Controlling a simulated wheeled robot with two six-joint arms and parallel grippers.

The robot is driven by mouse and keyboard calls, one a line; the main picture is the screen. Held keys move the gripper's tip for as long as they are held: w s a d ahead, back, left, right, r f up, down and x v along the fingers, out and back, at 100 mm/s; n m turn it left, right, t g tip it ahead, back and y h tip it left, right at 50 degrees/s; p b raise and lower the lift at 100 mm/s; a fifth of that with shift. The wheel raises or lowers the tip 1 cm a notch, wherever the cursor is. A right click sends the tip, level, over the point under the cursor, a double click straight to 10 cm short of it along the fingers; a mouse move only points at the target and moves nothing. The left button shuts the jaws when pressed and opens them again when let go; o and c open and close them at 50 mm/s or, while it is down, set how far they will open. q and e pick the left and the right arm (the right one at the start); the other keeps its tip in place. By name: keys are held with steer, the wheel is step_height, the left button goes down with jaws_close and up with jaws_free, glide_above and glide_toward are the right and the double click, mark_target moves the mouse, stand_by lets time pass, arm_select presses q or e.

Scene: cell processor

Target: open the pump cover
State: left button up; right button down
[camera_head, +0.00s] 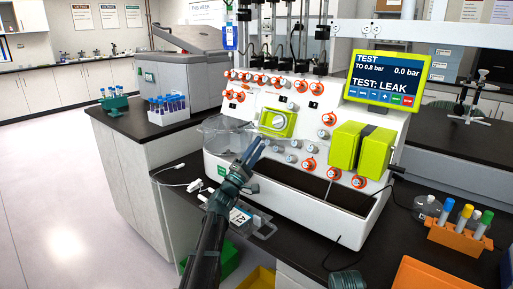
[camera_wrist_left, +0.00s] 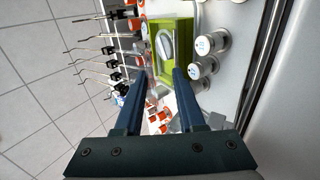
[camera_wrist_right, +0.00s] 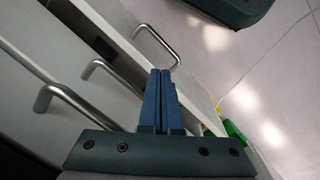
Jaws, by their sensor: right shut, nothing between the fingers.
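The green pump (camera_head: 277,124) sits on the white front panel of the cell processor (camera_head: 310,200), with a pale knob-like part in its middle. It also shows in the left wrist view (camera_wrist_left: 172,45), just beyond my fingertips. I cannot clearly make out the pump cover's edge or whether it is shut. My left gripper (camera_head: 256,146) is in front of the panel, below and left of the pump. In its wrist view, the fingers (camera_wrist_left: 158,74) stand apart with nothing held between them. My right gripper (camera_wrist_right: 165,72) is shut and empty, low by cabinet fronts.
Orange-and-white valve knobs (camera_head: 308,163) surround the pump. A clear, bowl-like part (camera_head: 222,135) projects at the panel's left. Two larger green blocks (camera_head: 360,148) are to the right, below the screen (camera_head: 383,78). An orange tube rack (camera_head: 459,236) stands at right. Metal handles (camera_wrist_right: 153,45) project near my right gripper.

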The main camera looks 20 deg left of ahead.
arm_select(q)
steer(key=shift+o, duration=0.3)
steer(key=s+a+f+b, duration=0.1)
steer(key=s+a, duration=0.1)
steer(key=s, duration=0.4)
steer(key=s+a, duration=0.3)
steer(key=s, duration=0.4)
steer(key=shift+s+f+b, duration=0.3)
steer(key=shift+f+b, duration=0.05)
